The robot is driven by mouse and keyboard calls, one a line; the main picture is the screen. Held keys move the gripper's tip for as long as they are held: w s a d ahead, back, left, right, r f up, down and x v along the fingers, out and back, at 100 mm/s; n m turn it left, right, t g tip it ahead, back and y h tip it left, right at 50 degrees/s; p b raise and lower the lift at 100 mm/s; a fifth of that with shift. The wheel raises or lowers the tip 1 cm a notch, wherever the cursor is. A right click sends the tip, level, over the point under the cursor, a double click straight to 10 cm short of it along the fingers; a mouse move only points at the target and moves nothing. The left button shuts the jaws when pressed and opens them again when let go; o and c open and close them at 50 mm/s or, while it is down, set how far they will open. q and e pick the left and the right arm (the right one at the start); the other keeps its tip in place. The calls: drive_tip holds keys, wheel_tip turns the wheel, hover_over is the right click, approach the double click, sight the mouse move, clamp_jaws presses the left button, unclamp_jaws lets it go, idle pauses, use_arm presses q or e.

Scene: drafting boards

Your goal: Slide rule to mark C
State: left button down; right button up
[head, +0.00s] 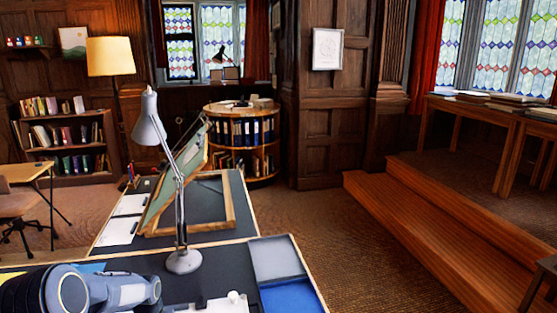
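A green drafting board (160,203) stands steeply tilted on a wooden frame (229,209) on the far dark-topped desk. I see its face at a sharp angle. I cannot make out a rule or a mark C on it. A thick grey-blue part of my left arm crosses the bottom left corner, over the near desk. No fingers of my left gripper show. My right gripper is out of the picture.
A grey desk lamp (184,262) stands upright before the board. An open case with a blue inside (290,296) lies at the near desk's right edge. White papers (120,231) lie left of the board. Carpeted floor is free at right, up to wooden steps (440,232).

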use_arm(q)
drive_tip(key=shift+f, duration=0.4)
drive_tip(key=shift+s, duration=0.15)
drive_tip(key=shift+s+d, duration=0.15)
drive_tip(key=shift+s, duration=0.3)
drive_tip(key=shift+w+r, duration=0.1)
drive_tip(key=shift+r, duration=0.5)
wheel_tip(320, 180, up, 6)
drive_tip(key=p, duration=0.3)
drive_tip(key=shift+w+r+p, duration=0.15)
drive_tip(key=shift+p, duration=0.25)
